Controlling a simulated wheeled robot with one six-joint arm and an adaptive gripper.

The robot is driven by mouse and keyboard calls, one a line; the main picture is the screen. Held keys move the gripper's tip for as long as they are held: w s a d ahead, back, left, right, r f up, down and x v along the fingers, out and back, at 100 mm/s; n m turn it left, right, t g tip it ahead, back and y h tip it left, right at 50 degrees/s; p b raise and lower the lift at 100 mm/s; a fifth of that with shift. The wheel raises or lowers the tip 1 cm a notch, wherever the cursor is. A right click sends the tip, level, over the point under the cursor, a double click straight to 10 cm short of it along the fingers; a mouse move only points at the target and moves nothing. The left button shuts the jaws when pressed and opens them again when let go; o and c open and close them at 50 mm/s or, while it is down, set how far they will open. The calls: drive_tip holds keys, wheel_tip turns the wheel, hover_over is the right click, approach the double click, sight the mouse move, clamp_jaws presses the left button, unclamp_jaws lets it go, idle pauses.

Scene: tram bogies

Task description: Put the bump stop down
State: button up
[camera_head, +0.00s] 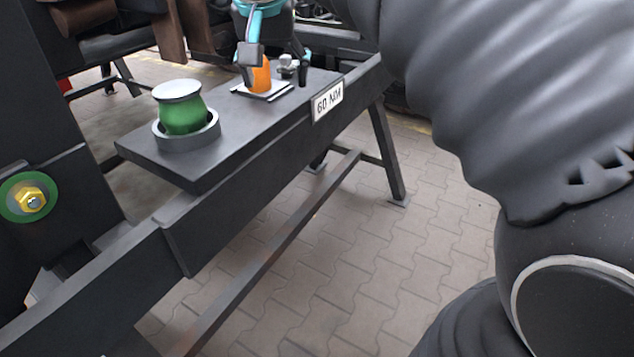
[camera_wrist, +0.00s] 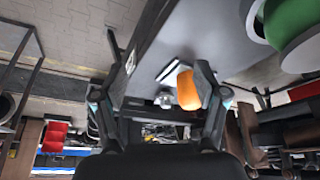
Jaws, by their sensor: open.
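The orange bump stop (camera_head: 262,79) stands upright on a small white plate (camera_head: 272,97) on the dark bench top. My gripper (camera_head: 249,62) is just above and beside it, its fingers close to its upper part. In the wrist view the bump stop (camera_wrist: 188,90) shows close to the right finger, and my open gripper (camera_wrist: 156,80) has a wide gap between its fingers. I cannot tell whether a finger touches it.
A green part with a grey cap (camera_head: 184,115) sits in a grey ring (camera_head: 190,142) at the bench's near end. Small metal parts (camera_head: 288,67) stand beside the plate. A "60 NM" sign (camera_head: 328,101) hangs on the bench edge. The bench top between is clear.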

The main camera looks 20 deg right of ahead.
drive_tip(key=s+f+n+y, duration=0.1)
drive_tip(key=s+f+n, duration=0.1)
drive_tip(key=s+f, duration=0.6)
drive_tip(key=s+f+n+t, duration=0.1)
drive_tip(key=s+f+n, duration=0.1)
drive_tip(key=s+f, duration=0.7)
wheel_tip(320, 180, down, 5)
drive_tip(key=shift+d+r+n+t+y, duration=0.1)
drive_tip(key=shift+d+n+t+y, duration=0.05)
drive_tip(key=shift+n+t+y, duration=0.2)
